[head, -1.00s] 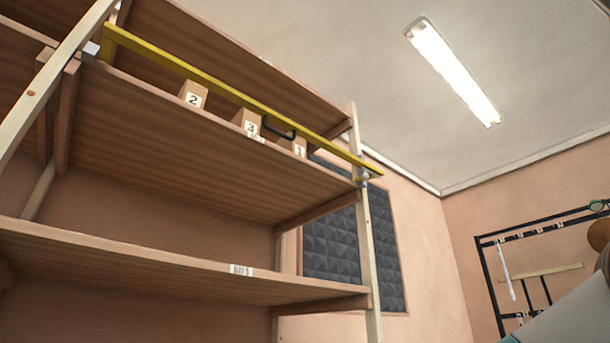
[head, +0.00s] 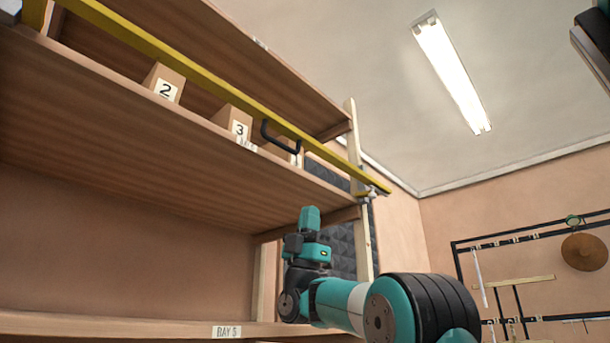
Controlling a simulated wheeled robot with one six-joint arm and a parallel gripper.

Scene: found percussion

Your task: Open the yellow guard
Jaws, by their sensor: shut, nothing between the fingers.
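The yellow guard (head: 205,85) is a long bar lying across the front of the upper shelf, from top left down to the right post. A black handle (head: 281,139) is fixed to it right of its middle. A pale metal fitting (head: 371,193) sits at its right end by the post. My gripper (head: 293,243), at the raised end of my teal and black arm, is below the handle and the shelf, apart from the guard. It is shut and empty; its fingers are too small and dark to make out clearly.
Boxes marked 2 (head: 165,84) and 3 (head: 236,123) stand behind the guard, with another partly hidden behind the handle. A lower shelf (head: 120,322) carries a BAY 5 label (head: 227,332). The right post (head: 360,235) stands close to my arm. A rack (head: 520,240) hangs at right.

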